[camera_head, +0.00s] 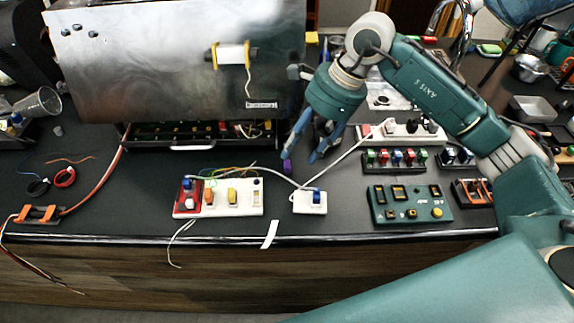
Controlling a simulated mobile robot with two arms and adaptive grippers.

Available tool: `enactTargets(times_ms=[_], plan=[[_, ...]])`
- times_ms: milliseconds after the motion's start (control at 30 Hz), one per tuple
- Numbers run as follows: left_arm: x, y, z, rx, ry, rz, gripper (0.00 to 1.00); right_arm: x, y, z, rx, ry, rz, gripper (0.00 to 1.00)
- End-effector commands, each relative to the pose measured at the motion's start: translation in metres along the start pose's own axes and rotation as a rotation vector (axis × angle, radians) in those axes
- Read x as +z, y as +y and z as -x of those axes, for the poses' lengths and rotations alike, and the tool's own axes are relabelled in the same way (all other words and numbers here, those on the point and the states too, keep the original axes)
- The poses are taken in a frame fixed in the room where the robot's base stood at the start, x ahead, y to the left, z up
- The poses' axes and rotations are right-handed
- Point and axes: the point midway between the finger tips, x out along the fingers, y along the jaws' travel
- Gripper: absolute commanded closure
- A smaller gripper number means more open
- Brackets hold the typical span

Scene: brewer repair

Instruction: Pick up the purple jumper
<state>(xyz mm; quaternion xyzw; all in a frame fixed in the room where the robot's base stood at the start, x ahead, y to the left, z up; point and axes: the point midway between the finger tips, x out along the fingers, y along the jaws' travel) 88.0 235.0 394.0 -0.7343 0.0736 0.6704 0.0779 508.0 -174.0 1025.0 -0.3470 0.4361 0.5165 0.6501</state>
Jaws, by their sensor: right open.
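A small purple jumper (287,166) shows on the dark bench top between the brewer and the white boards. My right gripper (301,156) comes down from above with its fingers spread apart and nothing seen between them. Its left fingertip is just above the jumper in the picture; I cannot tell whether they touch. My left gripper is out of view.
The brewer's metal casing (170,60) stands behind. In front lie a white board with red, orange and yellow parts (243,208), a small white board (310,208) with a blue part, and a green panel (408,216). White cables run close to the jumper. The bench's front edge is near.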

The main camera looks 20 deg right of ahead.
Motion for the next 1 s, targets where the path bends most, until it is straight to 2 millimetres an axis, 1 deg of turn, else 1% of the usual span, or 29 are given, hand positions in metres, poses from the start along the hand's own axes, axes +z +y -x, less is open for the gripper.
enactTargets(times_ms=[100,167,267,400,533,633,833,867,900,967,1000], plan=[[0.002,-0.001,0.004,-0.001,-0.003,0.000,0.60,0.001,0.001,-0.011,0.002,-0.001,0.000,0.55],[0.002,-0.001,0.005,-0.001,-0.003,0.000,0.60,0.001,0.000,-0.014,0.001,-0.003,0.000,0.55],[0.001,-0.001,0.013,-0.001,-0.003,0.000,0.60,0.002,0.000,-0.023,0.004,-0.002,-0.001,0.55],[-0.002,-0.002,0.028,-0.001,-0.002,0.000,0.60,0.004,-0.003,-0.043,0.005,-0.003,-0.001,0.55],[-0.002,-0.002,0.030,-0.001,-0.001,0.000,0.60,0.003,-0.004,-0.061,0.003,-0.003,0.000,0.55],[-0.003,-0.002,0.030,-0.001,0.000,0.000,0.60,0.002,-0.004,-0.066,0.001,-0.001,0.001,0.55],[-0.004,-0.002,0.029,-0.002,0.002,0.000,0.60,0.002,-0.004,-0.067,0.000,-0.002,0.002,0.55],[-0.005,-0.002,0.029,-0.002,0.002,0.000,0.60,0.002,-0.004,-0.067,0.000,-0.002,0.002,0.61],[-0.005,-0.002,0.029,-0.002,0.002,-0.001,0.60,0.002,-0.004,-0.067,0.000,-0.002,0.002,0.69],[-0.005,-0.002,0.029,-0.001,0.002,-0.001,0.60,0.002,-0.004,-0.067,0.000,-0.002,0.002,0.81],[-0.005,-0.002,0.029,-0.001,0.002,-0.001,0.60,0.002,-0.004,-0.067,0.000,-0.002,0.002,0.89]])
